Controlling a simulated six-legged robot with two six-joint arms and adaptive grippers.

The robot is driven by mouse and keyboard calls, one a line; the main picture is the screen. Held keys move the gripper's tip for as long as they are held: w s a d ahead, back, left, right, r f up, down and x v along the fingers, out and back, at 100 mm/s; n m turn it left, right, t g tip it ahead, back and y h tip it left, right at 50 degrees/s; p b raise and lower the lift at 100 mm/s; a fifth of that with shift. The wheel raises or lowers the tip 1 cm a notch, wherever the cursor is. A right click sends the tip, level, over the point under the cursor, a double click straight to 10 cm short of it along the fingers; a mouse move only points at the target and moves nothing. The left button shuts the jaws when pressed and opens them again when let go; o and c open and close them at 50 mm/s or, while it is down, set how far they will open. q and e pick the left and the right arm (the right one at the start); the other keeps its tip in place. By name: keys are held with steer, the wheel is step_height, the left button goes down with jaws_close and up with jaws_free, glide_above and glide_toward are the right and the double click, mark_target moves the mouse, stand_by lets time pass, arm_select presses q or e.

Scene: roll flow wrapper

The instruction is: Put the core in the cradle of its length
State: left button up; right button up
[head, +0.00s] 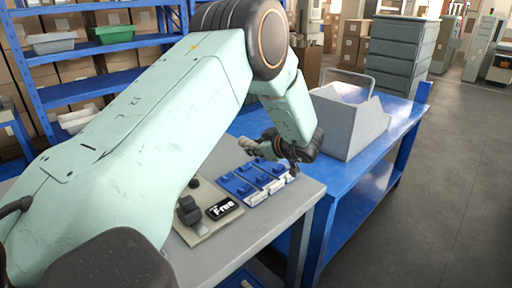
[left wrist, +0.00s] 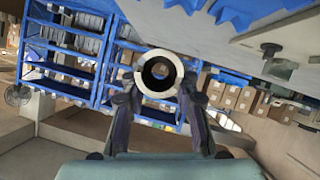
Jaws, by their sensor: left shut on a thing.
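My left gripper (head: 272,146) is over the back of the grey table, just above and behind the blue cradles (head: 252,180). In the left wrist view its two fingers (left wrist: 158,90) are closed on the core (left wrist: 140,72), a pale ring seen end-on with a dark hole through it. Blue toothed edges (left wrist: 240,12) show at the top of the wrist view. My right gripper is not in view.
A beige plate with a dark device and a black "Free" display (head: 222,208) lies left of the cradles. A grey sloped housing (head: 348,120) stands on the blue table (head: 385,138) to the right. Blue shelves (head: 90,85) stand behind.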

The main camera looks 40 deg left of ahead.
arm_select(q)
steer(key=shift+f+b, duration=1.95)
steer(key=shift+b, duration=0.05)
steer(key=shift+f, duration=0.2)
steer(key=shift+f+b, duration=0.5)
steer(key=shift+f, duration=1.05)
steer(key=o, duration=1.1)
steer(key=shift+o, duration=0.2)
steer(key=v, duration=1.2)
